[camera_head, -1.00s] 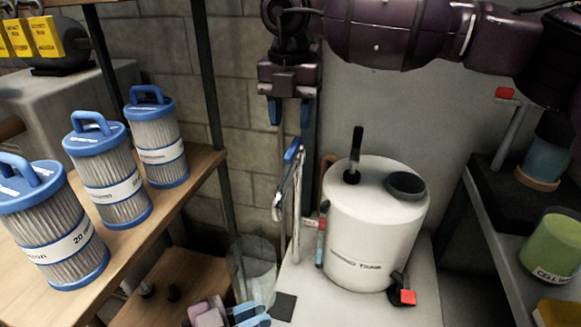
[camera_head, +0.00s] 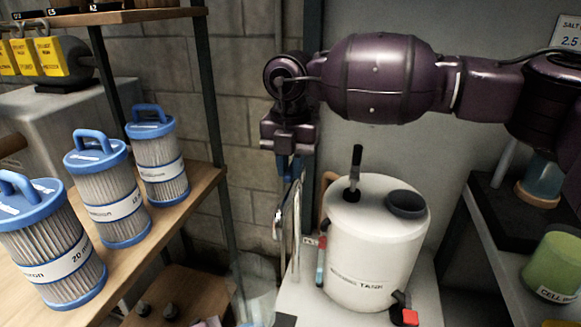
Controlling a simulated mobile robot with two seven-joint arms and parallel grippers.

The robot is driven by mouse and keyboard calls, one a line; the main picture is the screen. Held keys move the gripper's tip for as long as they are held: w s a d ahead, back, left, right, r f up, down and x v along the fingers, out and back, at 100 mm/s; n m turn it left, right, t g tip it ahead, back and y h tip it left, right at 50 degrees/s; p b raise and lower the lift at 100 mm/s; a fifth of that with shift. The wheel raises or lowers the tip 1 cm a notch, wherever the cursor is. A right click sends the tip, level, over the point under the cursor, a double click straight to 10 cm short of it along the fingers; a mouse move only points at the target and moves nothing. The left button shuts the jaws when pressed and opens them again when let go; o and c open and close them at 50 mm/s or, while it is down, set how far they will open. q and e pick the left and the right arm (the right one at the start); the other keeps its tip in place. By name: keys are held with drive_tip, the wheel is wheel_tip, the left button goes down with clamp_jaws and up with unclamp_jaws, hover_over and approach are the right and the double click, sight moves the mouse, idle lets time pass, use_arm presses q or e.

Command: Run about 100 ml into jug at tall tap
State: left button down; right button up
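The tall tap (camera_head: 291,225) is a slim chrome pipe standing left of the white tank. The blue lever seen on its top earlier is now hidden at or behind my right gripper. My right gripper (camera_head: 290,170) points down at the tap's top, its blue fingers looking close together. I cannot tell whether they touch or hold the lever. A clear, see-through vessel (camera_head: 257,290), likely the jug, stands low and left of the tap; its water level cannot be made out. A mauve fragment (camera_head: 208,323) at the bottom edge looks like my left gripper, almost wholly cut off.
The white tank (camera_head: 370,255) with a black handle and red-tipped outlet stands close right of the tap. Several blue-capped filter cartridges (camera_head: 112,195) stand on the wooden shelf (camera_head: 207,185) at left. A green container (camera_head: 558,265) is on the right shelf.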

clamp_jaws()
drive_tip(key=shift+d+n, duration=0.15)
drive_tip(key=shift+n, duration=0.15)
drive_tip(key=shift+w+d+n, duration=0.25)
drive_tip(key=shift+d+n, duration=0.65)
drive_tip(key=shift+n, duration=1.1)
drive_tip(key=shift+w+d+n, duration=0.2)
drive_tip(key=shift+d+n, duration=0.65)
drive_tip(key=shift+n, duration=1.15)
drive_tip(key=shift+w+d+n, duration=0.25)
drive_tip(key=shift+d+n, duration=0.65)
drive_tip(key=shift+n, duration=1.1)
drive_tip(key=o, duration=0.6)
unclamp_jaws()
drive_tip(key=shift+c, duration=0.2)
drive_tip(key=shift+r, duration=0.1)
